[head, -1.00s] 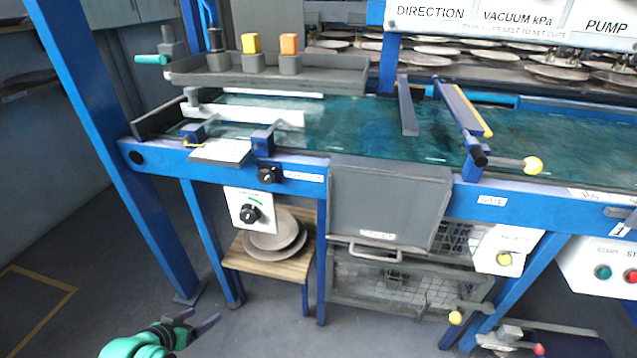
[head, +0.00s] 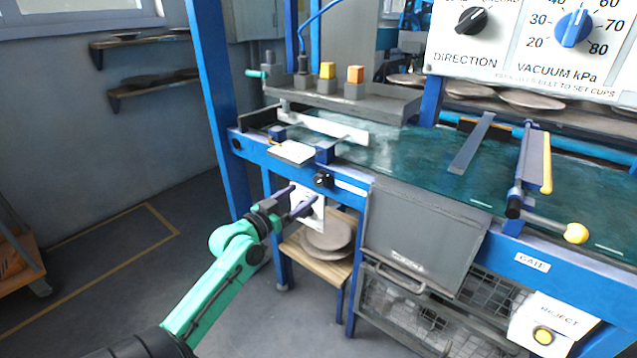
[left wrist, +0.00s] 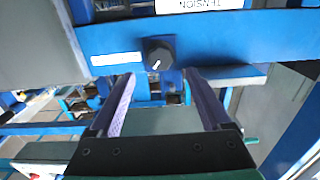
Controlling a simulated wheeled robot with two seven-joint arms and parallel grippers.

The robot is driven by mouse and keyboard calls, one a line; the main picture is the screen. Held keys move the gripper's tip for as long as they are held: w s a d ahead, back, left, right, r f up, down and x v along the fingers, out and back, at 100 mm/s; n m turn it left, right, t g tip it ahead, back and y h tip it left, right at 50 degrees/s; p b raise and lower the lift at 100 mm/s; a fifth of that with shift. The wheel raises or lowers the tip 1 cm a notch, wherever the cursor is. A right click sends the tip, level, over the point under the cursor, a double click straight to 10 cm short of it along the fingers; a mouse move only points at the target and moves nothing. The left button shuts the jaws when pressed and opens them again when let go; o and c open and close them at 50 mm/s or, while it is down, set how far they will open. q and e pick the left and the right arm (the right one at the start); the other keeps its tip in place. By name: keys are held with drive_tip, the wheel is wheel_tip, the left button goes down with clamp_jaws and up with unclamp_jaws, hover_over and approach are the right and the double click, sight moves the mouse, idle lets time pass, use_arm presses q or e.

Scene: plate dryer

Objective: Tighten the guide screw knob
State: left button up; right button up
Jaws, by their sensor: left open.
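A small black knob (head: 322,180) sits on the front blue rail, with a white label to its right that is too small to read; I take it as the guide screw knob. The knob also shows in the left wrist view (left wrist: 158,53), with a pale pointer mark, ahead of the fingertips and between their lines. My left gripper (head: 301,199) is open and empty, with its fingers pointing toward the rail, apart from the knob. In the head view it hides part of the white panel below the rail. My right gripper is out of view.
A white panel (left wrist: 200,4) marked TENSION is near the knob. A pale plate (head: 291,152) and blue brackets sit on the rail above. A wooden shelf (head: 318,268) with stacked plates stands below. A grey panel (head: 420,222) hangs to the right.

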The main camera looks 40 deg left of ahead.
sight(318, 183)
use_arm(q)
drive_tip(key=w, duration=0.7)
drive_tip(key=shift+w+a, duration=0.1)
drive_tip(key=shift+w, duration=0.25)
drive_tip(key=shift+f, duration=0.1)
clamp_jaws()
